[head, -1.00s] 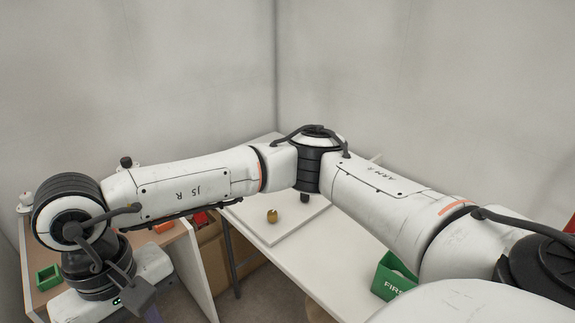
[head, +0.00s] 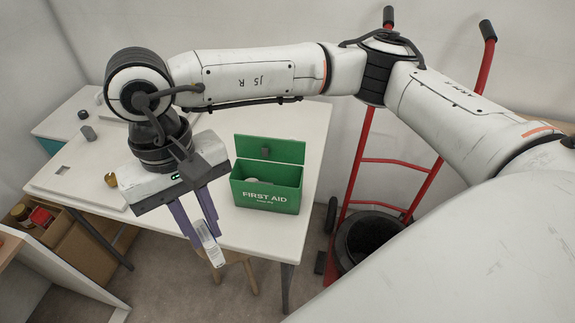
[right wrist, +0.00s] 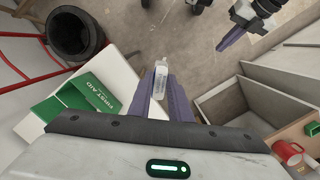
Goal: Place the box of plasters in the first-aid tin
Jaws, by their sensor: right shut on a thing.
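The first-aid tin (head: 268,196) is a green box with its lid (head: 268,149) standing open at the back, near the table's front edge. Something pale lies inside it, partly hidden by the front wall. My right gripper (head: 203,232) is shut on the box of plasters (head: 209,245), a small white pack with print too small to read. It is left of the tin, apart from it, and appears beyond the table's front edge. The right wrist view also shows the pack (right wrist: 160,88) between the purple fingers and the tin (right wrist: 98,96) to the left. My left gripper (right wrist: 231,39) shows small there; its opening is unclear.
The white table (head: 250,232) carries a board (head: 75,190) with small objects at the left. A red hand truck (head: 400,163) and a dark bin (head: 372,238) stand right of it. A red mug (right wrist: 288,152) shows in the wrist view.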

